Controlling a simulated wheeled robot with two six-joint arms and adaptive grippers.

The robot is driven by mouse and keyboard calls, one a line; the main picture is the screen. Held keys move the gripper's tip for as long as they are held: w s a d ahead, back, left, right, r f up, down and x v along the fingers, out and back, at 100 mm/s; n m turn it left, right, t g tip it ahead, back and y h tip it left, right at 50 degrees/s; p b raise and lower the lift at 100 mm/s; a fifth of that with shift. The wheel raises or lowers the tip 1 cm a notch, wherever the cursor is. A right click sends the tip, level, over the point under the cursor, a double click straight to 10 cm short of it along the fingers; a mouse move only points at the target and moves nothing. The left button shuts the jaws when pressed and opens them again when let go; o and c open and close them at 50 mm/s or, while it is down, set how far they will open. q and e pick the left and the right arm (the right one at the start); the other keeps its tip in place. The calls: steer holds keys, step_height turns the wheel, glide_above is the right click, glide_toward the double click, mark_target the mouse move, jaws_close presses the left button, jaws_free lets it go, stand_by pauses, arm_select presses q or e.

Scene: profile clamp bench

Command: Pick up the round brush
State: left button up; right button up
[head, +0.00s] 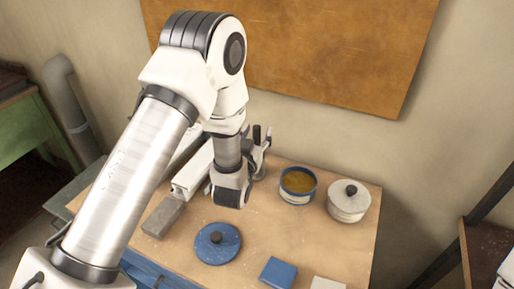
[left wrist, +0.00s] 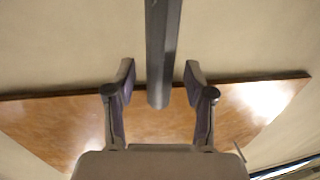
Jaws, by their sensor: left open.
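My left gripper (head: 262,142) is at the back of the bench, beyond my bent left wrist, and partly hidden by it. In the left wrist view its two fingers (left wrist: 158,90) stand apart, open. A dark grey straight bar (left wrist: 163,50) comes down from the top of that view and its end shows between the fingertips; I cannot tell whether it is the round brush or how near it is. No round brush is clearly recognizable in the head view. My right gripper is not in view.
On the wooden bench (head: 330,240) are an open blue-rimmed tin (head: 298,186), a lidded white pot (head: 348,203), a blue knobbed disc (head: 217,246), a blue square (head: 278,273), a grey block (head: 162,216) and a white profile (head: 190,177). A brown board (head: 320,50) is on the wall.

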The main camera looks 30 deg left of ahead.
arm_select(q)
steer(key=shift+s, duration=0.1)
jaws_close()
steer(key=shift+r, duration=0.1)
